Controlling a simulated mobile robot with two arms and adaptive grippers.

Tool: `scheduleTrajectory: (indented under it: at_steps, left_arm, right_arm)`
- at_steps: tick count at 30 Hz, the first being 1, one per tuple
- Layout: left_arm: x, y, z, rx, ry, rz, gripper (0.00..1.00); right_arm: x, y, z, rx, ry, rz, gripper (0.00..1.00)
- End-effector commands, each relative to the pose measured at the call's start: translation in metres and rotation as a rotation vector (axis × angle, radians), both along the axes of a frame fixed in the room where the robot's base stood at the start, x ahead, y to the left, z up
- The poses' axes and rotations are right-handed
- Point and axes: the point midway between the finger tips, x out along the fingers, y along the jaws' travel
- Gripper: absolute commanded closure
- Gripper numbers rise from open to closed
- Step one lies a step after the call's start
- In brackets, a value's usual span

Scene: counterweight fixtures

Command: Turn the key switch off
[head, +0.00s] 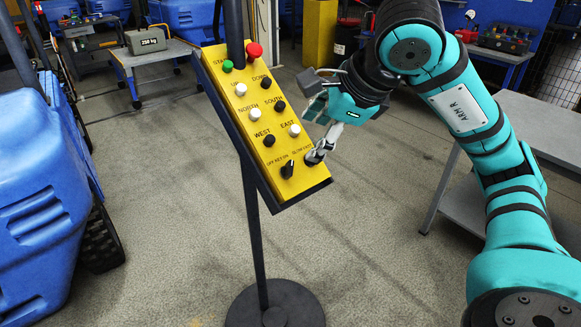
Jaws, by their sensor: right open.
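A yellow control panel (262,125) is tilted on a black stand. At its lower end a black switch knob (287,169) sits under a small label that seems to read OFF RES ON. Beside it, under a label that seems to read SLOW FAST, my right gripper (318,154) covers the panel's lower right corner. Its fingertips are at or just above the panel face there, to the right of the black knob and apart from it. The right gripper is open. I cannot tell whether it touches a second switch, which is mostly hidden. My left gripper is out of view.
Rows of black and white buttons, a green button (227,66) and a red mushroom button (254,51) lie higher on the panel. The stand's round base (300,305) is on the floor. A grey table (545,135) is at right. Blue equipment (40,190) fills the left.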

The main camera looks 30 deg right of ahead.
Motion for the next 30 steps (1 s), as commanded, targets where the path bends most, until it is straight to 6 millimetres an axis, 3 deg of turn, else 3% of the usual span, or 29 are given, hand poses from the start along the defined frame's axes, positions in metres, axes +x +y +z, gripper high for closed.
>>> scheduleTrajectory:
  at_steps: [3, 8, 21, 30]
  left_arm:
    - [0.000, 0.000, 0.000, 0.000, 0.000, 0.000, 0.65]
    - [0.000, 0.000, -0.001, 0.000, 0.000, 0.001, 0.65]
    - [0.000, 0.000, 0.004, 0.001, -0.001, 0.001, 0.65]
    - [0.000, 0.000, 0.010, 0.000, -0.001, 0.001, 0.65]
  right_arm:
    - [-0.001, -0.012, 0.001, -0.034, 0.001, -0.038, 0.40]
    - [0.010, -0.012, -0.016, -0.035, 0.005, -0.038, 0.40]
    - [0.065, -0.012, -0.092, -0.033, 0.007, -0.037, 0.40]
    - [0.093, -0.012, -0.129, -0.031, 0.002, -0.035, 0.40]
